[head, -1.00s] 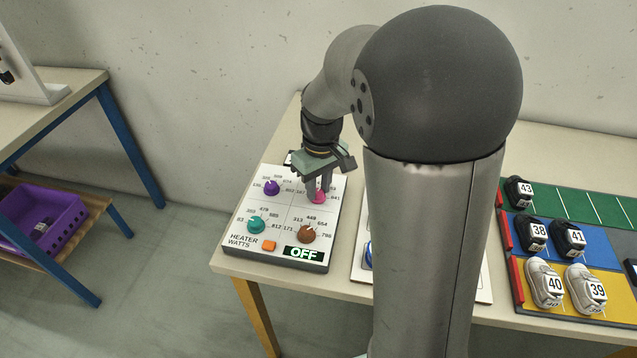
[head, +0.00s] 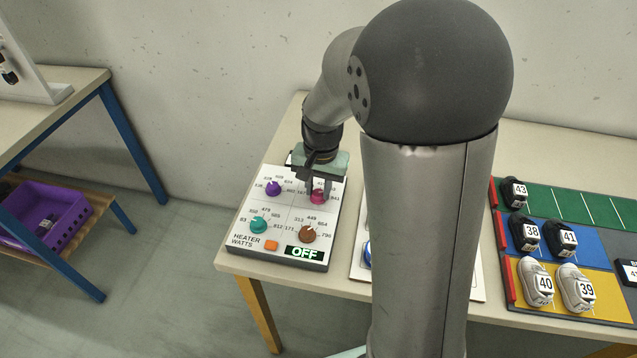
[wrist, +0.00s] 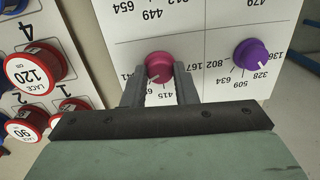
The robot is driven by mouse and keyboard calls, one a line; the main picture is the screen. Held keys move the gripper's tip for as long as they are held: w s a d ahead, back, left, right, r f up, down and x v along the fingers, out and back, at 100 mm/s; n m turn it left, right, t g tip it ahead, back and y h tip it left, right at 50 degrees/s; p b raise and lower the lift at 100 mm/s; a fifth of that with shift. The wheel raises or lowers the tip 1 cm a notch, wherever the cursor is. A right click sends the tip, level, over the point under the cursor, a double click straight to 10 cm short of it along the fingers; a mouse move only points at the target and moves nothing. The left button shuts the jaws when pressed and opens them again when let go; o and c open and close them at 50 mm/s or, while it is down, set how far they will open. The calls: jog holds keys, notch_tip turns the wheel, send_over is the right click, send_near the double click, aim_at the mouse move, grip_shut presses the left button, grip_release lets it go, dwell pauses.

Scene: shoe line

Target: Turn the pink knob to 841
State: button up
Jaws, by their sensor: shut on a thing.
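The pink knob (head: 317,197) is at the upper right of the white heater panel (head: 285,213), with the 841 label at its right. In the wrist view the pink knob (wrist: 158,63) sits between my two fingers. Its white pointer mark slants down-left in that view, toward the side where the partly hidden 841 label is. I cannot tell exactly which number it meets. My gripper (head: 325,190) is shut on the knob from above, one finger on each side; it also shows in the wrist view (wrist: 159,82). The fingers hide some labels.
Purple (head: 273,188), teal (head: 258,225) and brown (head: 308,234) knobs share the panel. An orange button (head: 271,245) and a display (head: 303,252) reading OFF are at its front. Red-rimmed lace dials (wrist: 32,68) are close by in the wrist view. Numbered shoes (head: 538,282) stand at the right.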

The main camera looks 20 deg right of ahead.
aim_at(321, 195)
jog(key=shift+r+m+p, duration=0.1)
jog(key=shift+m+p, duration=0.3)
jog(key=shift+m, duration=0.8)
jog(key=o, duration=1)
notch_tip(321, 195, up, 17)
jog(key=shift+s+d+r+p, duration=0.15)
jog(key=shift+s+d+p, duration=0.15)
jog(key=shift+p, duration=0.1)
jog(key=s+a+f+n, duration=0.1)
jog(key=s+f+n, duration=0.3)
jog(key=s, duration=0.5)
jog(key=s+f+n, duration=0.5)
jog(key=s+f, duration=0.1)
jog(key=s, duration=0.4)
jog(key=shift+a+p, duration=0.4)
jog(key=shift+p, duration=0.05)
